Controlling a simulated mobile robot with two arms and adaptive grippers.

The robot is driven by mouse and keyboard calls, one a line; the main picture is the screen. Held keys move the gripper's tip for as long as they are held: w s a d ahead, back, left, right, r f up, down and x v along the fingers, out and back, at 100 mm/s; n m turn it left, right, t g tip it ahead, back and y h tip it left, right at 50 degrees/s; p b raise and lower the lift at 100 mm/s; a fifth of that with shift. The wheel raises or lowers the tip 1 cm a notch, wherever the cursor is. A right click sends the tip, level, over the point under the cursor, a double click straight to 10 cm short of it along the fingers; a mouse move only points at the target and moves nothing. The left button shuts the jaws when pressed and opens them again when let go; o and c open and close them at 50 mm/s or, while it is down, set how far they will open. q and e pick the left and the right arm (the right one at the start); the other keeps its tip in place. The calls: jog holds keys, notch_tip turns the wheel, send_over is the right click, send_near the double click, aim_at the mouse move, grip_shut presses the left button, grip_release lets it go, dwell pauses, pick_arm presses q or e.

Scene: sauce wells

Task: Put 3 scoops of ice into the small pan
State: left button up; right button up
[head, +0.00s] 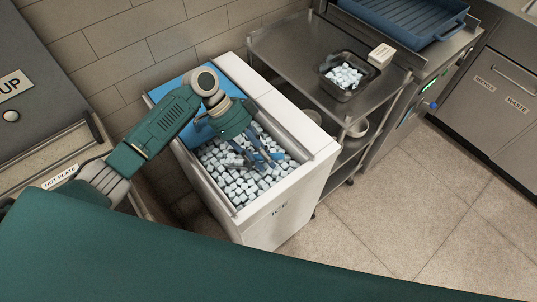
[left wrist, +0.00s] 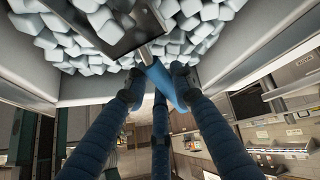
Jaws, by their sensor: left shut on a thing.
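The ice bin (head: 315,143) is a white chest marked ICE, open and full of pale cubes (head: 222,178). My left gripper (head: 266,160) reaches down into the bin, close over the ice. Its blue fingers are shut on the blue handle of a scoop (left wrist: 163,82). The scoop's dark metal head (left wrist: 108,32) is among the cubes in the left wrist view; how much ice it holds I cannot tell. The small pan (head: 347,92) is dark, stands on the steel table right of the bin, and has several ice cubes in it. My right gripper is not in view.
A small white label block (head: 381,55) stands beside the pan on the steel table (head: 290,45). A blue tray (head: 400,22) lies farther right. A hot plate label (head: 60,176) is at the left. The bin's raised rim surrounds my gripper. Floor at the right is clear.

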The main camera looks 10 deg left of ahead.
aim_at(277, 156)
pick_arm(q)
jog(key=d+r+p, duration=0.1)
jog(key=r+p, duration=0.1)
jog(key=d+r+y+p, duration=0.1)
jog(key=r+p, duration=0.1)
jog(key=p, duration=0.1)
jog(key=d+r+y+p, duration=0.1)
jog(key=r+p, duration=0.1)
jog(key=shift+d+r, duration=0.35)
jog(key=shift+w+d+r+y+p, duration=0.1)
jog(key=shift+d+r+y+p, duration=0.2)
jog(key=shift+d+p, duration=0.4)
jog(key=shift+d+r+y+p, duration=0.2)
jog(key=shift+d+r+p, duration=0.25)
jog(key=shift+p, duration=0.4)
